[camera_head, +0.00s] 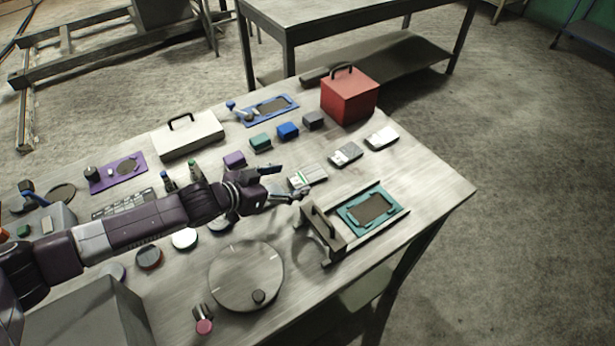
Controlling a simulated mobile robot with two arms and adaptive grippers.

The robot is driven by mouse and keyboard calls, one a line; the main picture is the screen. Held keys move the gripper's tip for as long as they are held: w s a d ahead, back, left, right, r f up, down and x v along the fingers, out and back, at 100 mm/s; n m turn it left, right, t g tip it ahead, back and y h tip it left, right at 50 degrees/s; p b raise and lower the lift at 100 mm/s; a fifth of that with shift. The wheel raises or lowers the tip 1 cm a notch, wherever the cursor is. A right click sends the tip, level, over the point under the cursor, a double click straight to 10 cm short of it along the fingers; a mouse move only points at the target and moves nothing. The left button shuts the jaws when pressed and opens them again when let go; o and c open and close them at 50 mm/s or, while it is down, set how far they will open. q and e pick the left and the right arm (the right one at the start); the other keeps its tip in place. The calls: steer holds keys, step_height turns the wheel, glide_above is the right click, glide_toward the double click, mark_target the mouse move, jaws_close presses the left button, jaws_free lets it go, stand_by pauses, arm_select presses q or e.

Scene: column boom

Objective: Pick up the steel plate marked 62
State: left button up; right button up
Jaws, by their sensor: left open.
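Three small flat blocks lie in a slanting row on the table. My right gripper is not in view.
A teal-framed fixture with rails and a handle (369,209) stands right of my gripper. A round disc (246,276) lies in front. Small purple, green, blue and grey cubes and a red box (350,97) stand behind. The table's right end (443,186) is clear.

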mark_target(307, 175)
arm_select(q)
steer(key=shift+p+x, duration=0.6)
steer(key=shift+x, duration=2)
steer(key=shift+c, duration=0.2)
steer(key=shift+s, duration=0.1)
jaws_close()
steer(key=shift+r, duration=0.15)
